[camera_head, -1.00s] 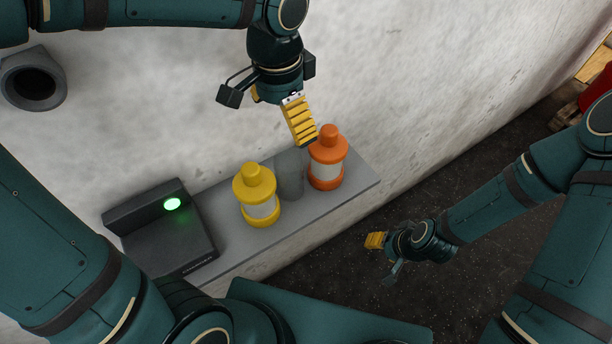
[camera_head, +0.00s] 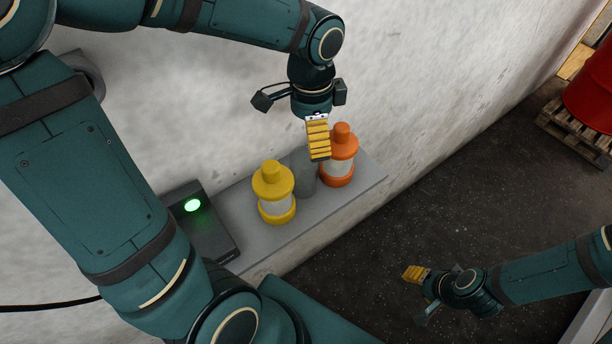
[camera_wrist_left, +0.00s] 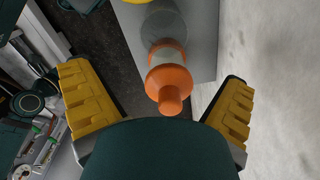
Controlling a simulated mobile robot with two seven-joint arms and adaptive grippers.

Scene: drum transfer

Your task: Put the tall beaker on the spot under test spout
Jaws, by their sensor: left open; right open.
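The tall beaker (camera_head: 304,176) looks like a grey translucent cylinder. It stands on the grey shelf (camera_head: 262,238) between a yellow-capped bottle (camera_head: 273,181) and an orange-capped bottle (camera_head: 341,148). My left gripper (camera_head: 318,150) points down, open and empty, and in the head view overlaps the beaker's top. In the left wrist view the orange-capped bottle (camera_wrist_left: 170,82) shows between the open fingers, with the faint beaker (camera_wrist_left: 163,27) beyond it. My right gripper (camera_head: 421,292) is open and empty over the dark floor. I cannot clearly identify the test spout or its spot.
A dark device (camera_head: 196,222) with a green light is at the shelf's left end, partly hidden by my arm. A grey round fitting (camera_head: 86,68) on the wall is mostly covered. A red drum (camera_head: 592,95) stands on a pallet (camera_head: 573,132) at right. The floor between is clear.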

